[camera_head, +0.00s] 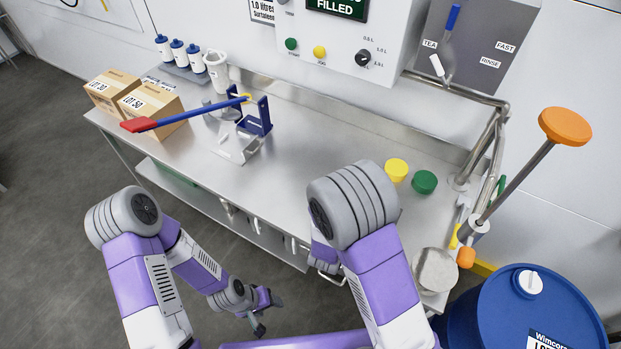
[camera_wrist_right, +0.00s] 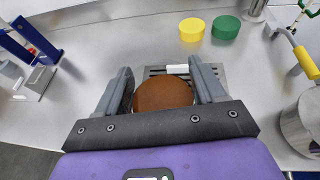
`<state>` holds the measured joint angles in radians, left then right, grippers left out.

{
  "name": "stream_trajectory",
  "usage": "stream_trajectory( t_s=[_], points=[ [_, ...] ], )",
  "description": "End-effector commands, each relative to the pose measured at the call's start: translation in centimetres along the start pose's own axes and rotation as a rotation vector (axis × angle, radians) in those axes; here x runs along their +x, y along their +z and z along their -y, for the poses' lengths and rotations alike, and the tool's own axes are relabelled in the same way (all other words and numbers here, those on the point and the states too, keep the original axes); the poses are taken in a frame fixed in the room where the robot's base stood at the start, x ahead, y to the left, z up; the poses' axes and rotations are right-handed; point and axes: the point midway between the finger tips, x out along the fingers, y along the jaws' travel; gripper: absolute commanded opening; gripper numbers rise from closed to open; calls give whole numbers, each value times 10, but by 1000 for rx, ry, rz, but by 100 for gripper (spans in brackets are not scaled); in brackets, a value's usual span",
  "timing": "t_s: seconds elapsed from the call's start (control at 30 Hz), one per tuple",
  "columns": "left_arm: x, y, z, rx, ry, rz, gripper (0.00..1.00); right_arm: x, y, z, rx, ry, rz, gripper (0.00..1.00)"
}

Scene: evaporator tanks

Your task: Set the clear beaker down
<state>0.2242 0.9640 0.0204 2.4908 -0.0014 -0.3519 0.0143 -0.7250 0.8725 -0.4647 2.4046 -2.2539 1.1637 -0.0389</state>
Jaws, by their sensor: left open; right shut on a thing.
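In the right wrist view my right gripper (camera_wrist_right: 160,72) is shut on a round thing with a brown top, which I take to be the clear beaker (camera_wrist_right: 163,96) holding brown liquid. Its walls and base are hidden by the fingers and palm, so I cannot tell whether it touches the bench. A slotted metal grate (camera_wrist_right: 156,71) lies on the bench just beyond it. In the head view my right arm hides the beaker. My left gripper (camera_head: 263,312) is open and empty, low in front of the bench.
The steel bench (camera_head: 300,150) has clear room in its middle. A yellow cap (camera_head: 396,169) and a green cap (camera_head: 424,182) stand at right. A blue stand (camera_head: 256,118) with a long red-and-blue lever and boxes (camera_head: 150,106) are left. A blue drum (camera_head: 500,310) stands right.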

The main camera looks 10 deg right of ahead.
Motion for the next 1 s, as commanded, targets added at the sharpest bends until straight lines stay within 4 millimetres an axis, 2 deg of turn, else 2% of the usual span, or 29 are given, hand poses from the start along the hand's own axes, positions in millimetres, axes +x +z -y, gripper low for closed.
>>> stream_trajectory(
  t_s=[0.1,0.3,0.5,0.63,0.77,1.0],
  points=[
    [23,-1,9,-1,-1,0,61,32,-12,-42,-10,22,2,25],
    [56,-2,22,-2,-1,1,61,81,-17,-124,-37,85,-8,25],
    [79,-3,30,-2,-1,0,61,108,-7,-193,-59,172,-8,25],
    [87,-4,33,-1,-1,0,61,115,1,-220,-70,215,-3,25],
    [91,-4,35,-1,-1,0,61,119,2,-232,-76,236,0,25],
    [104,-4,39,-1,0,0,61,134,-38,-234,-81,238,-1,25]
  ],
)
